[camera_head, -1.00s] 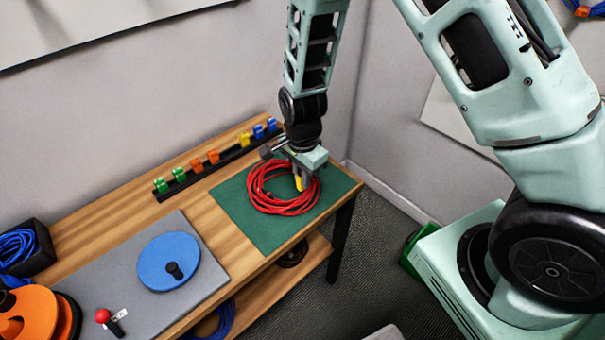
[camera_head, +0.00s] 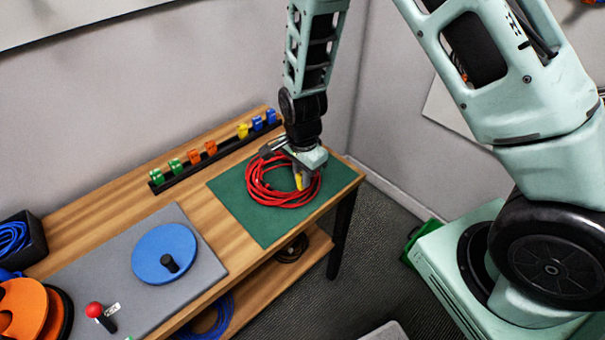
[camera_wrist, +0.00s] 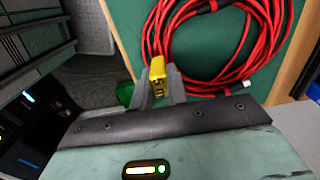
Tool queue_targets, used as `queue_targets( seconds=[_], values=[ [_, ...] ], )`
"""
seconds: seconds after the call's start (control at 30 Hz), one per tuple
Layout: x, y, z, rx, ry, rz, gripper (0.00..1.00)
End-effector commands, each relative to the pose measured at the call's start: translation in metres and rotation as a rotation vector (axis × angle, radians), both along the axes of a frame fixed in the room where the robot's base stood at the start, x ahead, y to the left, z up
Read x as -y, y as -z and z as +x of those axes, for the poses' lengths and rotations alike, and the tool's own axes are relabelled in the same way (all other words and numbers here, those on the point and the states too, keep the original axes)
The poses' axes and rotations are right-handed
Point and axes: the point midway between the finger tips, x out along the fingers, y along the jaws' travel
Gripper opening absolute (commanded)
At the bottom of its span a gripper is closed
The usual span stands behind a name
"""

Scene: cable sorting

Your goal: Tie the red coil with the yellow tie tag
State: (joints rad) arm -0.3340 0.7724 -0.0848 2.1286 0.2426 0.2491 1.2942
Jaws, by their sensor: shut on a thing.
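The red coil (camera_head: 262,190) lies flat on a green mat (camera_head: 262,228) at the right end of the bench. It also shows in the wrist view (camera_wrist: 239,72), beyond the fingers. My gripper (camera_head: 301,182) points down over the coil's right side. It is shut on the yellow tie tag (camera_head: 299,182), which also shows between the fingers in the wrist view (camera_wrist: 157,68). The tag is at the coil's strands; I cannot tell whether it goes around them. Another yellow tag (camera_head: 242,131) sits on the black rack.
The black rack (camera_head: 215,157) along the wall holds several green, orange, yellow and blue tags. A blue disc (camera_head: 160,250) on a grey plate and an orange reel (camera_head: 30,305) stand to the left. The front left of the green mat is clear.

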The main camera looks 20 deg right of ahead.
Motion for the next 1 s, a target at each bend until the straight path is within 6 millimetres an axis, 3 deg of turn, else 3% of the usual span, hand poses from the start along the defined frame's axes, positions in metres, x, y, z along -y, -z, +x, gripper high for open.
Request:
queue_targets(
  seconds=[1.0],
  values=[
    [0.0, 0.0086, -0.0001, 0.0, -0.001, 0.0, 0.0]
  ],
)
